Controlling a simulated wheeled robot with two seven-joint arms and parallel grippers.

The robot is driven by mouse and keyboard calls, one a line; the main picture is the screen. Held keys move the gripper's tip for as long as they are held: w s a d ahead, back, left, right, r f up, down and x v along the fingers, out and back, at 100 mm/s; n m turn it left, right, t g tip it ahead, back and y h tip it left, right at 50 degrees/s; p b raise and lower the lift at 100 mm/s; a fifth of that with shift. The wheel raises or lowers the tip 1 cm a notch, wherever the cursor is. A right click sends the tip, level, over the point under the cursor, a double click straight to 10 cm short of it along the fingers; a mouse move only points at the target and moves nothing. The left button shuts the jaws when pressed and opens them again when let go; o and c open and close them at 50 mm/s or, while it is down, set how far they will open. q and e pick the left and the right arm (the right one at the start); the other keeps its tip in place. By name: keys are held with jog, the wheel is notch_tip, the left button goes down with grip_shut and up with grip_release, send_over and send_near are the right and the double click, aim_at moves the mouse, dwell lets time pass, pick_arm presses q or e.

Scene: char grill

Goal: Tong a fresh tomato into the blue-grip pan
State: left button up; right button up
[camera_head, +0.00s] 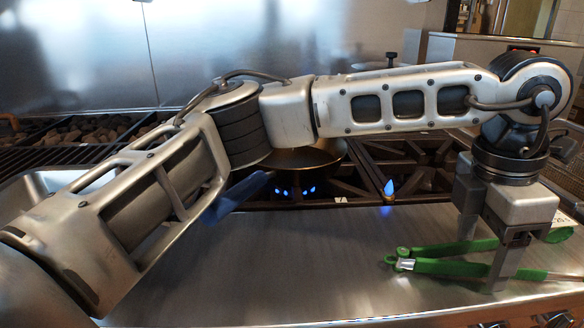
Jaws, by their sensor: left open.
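Green tongs (455,268) lie on the steel counter at the right, with their joined end to the left. My left gripper (484,260) is open and points down over the tongs. Its fingers straddle at least one green arm of the tongs; whether they touch it I cannot tell. The pan (310,157) sits on a burner behind my left arm, partly hidden by it. Its blue grip (240,190) sticks out toward the front left. No tomato is visible. My right gripper is not in view.
Blue flames show under the pan, and another small flame (389,188) burns to its right. A char grill with dark lumps (85,132) lies at the back left. The steel counter (290,260) is clear left of the tongs. Control knobs (555,319) line the front right.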

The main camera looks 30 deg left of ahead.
pick_arm(q)
jog(key=shift+f, duration=0.2)
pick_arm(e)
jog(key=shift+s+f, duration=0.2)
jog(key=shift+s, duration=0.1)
pick_arm(q)
jog(key=shift+c, duration=0.3)
jog(key=c, duration=0.6)
jog(key=shift+c, duration=0.2)
notch_tip(320, 180, up, 12)
jog(key=p, duration=0.8)
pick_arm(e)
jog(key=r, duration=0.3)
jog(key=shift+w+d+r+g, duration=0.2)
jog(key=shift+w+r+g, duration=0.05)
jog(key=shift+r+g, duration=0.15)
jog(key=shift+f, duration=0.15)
